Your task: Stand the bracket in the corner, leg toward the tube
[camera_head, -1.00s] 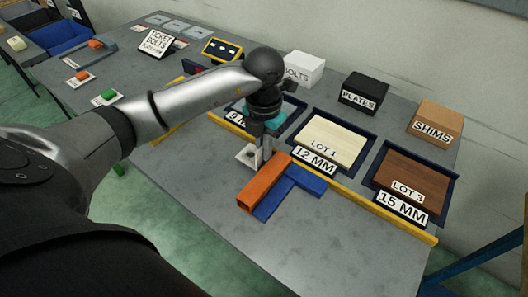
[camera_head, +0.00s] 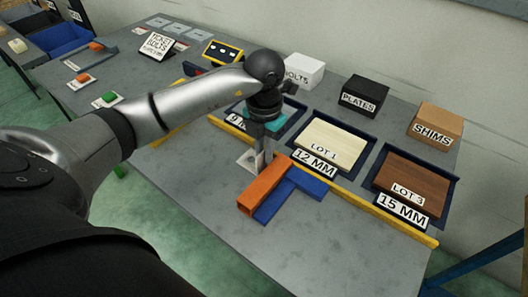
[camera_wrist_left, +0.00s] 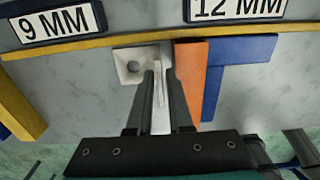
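The bracket (camera_wrist_left: 128,67) is a pale grey metal angle with a hole in its flat plate and an upright leg. It also shows in the head view (camera_head: 247,162). My left gripper (camera_wrist_left: 160,75) points down with its fingers on both sides of the leg, closed on it. The plate lies left of the fingers, close to the yellow strip. The leg is beside the orange tube (camera_wrist_left: 190,85), on its left; whether they touch is unclear. The tube (camera_head: 263,187) lies against the blue square piece (camera_head: 290,190). My fingers hide part of the leg. My right gripper is out of view.
The yellow strip (camera_head: 345,187) runs along the front of trays with labels 9 MM, 12 MM (camera_head: 314,162) and 15 MM (camera_head: 402,208). Boxes marked PLATES (camera_head: 364,95) and SHIMS (camera_head: 435,125) stand behind. The grey table in front is clear.

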